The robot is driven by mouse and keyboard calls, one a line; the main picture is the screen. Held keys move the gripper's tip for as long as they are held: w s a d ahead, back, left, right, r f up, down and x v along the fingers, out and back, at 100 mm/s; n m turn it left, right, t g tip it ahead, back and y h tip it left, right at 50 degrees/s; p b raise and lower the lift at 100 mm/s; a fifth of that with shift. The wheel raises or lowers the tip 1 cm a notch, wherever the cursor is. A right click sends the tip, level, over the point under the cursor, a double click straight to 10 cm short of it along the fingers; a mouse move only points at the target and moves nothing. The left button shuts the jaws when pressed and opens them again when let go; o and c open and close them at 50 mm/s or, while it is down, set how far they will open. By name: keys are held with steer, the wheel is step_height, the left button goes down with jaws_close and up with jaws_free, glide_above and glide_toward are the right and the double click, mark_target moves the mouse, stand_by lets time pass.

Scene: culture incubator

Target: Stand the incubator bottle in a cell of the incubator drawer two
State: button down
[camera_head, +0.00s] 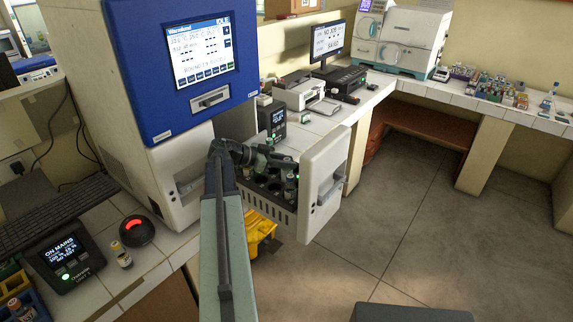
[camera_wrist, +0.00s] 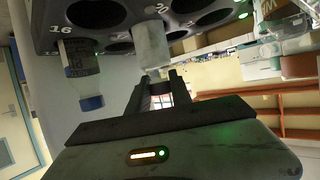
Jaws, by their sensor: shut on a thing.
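The incubator drawer two (camera_head: 309,190) is pulled out to the right of the blue-fronted incubator, with dark round cells in its top. My gripper (camera_head: 262,160) is over the drawer's left part. The wrist view is turned over, so the drawer's cell plate (camera_wrist: 118,30) fills its top edge, with several empty cells and the number 16. There my gripper (camera_wrist: 157,86) is shut on the pale grey incubator bottle (camera_wrist: 151,48). The bottle overlaps the cells in the picture; I cannot tell whether its base is inside one. My arm hides part of the drawer in the head view.
Another bottle with a blue cap (camera_wrist: 91,102) stands in the plate near 16. The incubator body (camera_head: 178,60) is close on the left. A small bottle (camera_head: 122,256) and a red-topped dome (camera_head: 137,230) are on the front-left counter.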

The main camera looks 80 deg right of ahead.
steer(key=c, duration=1.6)
jaws_free()
steer(key=shift+f, duration=0.15)
steer(key=o, duration=0.5)
steer(key=shift+c, duration=0.2)
steer(key=shift+r, duration=0.3)
steer(key=p+v, duration=0.3)
steer(key=v, duration=0.4)
steer(key=shift+w+a, duration=0.15)
steer(key=shift+w, duration=0.05)
